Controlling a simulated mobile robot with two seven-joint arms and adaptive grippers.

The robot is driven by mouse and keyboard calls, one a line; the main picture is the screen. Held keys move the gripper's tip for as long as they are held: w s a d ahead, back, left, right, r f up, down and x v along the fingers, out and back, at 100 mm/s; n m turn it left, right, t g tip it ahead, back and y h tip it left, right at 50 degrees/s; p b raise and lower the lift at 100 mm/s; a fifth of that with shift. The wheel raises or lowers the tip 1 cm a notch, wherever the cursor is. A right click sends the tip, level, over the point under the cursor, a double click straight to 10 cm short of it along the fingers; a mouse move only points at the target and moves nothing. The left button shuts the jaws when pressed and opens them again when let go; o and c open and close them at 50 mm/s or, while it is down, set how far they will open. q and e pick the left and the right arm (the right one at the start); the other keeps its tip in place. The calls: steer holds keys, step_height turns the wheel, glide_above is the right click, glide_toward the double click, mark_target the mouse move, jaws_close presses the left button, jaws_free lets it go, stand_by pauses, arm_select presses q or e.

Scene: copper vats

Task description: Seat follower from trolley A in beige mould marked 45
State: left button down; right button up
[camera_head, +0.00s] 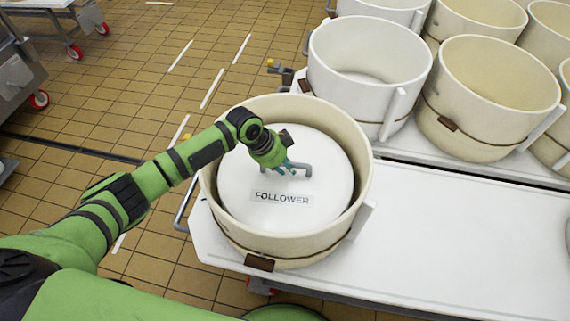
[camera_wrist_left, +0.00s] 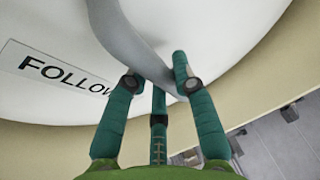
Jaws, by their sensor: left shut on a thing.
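The follower (camera_head: 255,200) is a white disc with a FOLLOWER label and a grey handle (camera_head: 300,167) on top. It lies inside the rim of a beige mould (camera_head: 217,209) at the near left end of the white table. My left gripper (camera_head: 284,168) is shut on the follower's handle. In the left wrist view its teal fingers (camera_wrist_left: 155,85) stand around the grey handle (camera_wrist_left: 140,45), above the white follower (camera_wrist_left: 75,75). A gap shows between disc and mould wall. I cannot tell how deep the disc sits. No number 45 is readable. My right gripper is not in view.
A white mould (camera_head: 400,65) and a beige mould (camera_head: 470,125) stand behind, with several more at the upper right. Tiled floor (camera_head: 140,85) lies left; wheeled trolleys (camera_head: 20,75) stand at the far left.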

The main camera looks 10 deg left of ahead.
arm_select(q)
steer(key=shift+w+d+f, duration=0.1)
steer(key=shift+w, duration=0.05)
stand_by(0.3)
steer(key=c, duration=1)
jaws_free()
steer(key=shift+o, duration=0.2)
steer(key=shift+s+f, duration=0.25)
steer(key=shift+s, duration=0.05)
steer(key=shift+r, duration=0.1)
steer(key=v, duration=1.2)
steer(key=shift+w+r, duration=0.15)
steer(key=shift+r, duration=0.05)
